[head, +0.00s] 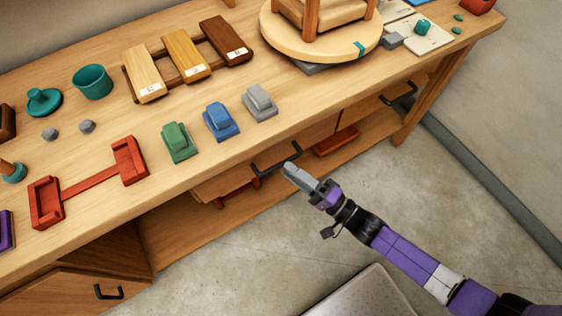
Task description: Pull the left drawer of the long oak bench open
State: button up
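The long oak bench (190,135) runs diagonally across the head view. Its left drawer (223,184) is under the front edge of the top, with a black bar handle (270,166). I cannot tell whether this drawer stands slightly out or flush. My gripper (290,169), with grey fingers, comes in from the lower right. Its tips are at the right part of the handle, close to it or touching; I cannot tell which. The fingers overlap in this view, so their gap is hidden.
A right drawer with a black handle (401,93) and a lower-left cabinet door (65,297) are on the bench. Red items (336,141) lie on the lower shelf. Green, blue and grey blocks (260,103) stand near the top's edge.

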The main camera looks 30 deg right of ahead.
aim_at(281, 163)
jog(key=shift+x, duration=1.85)
grip_shut()
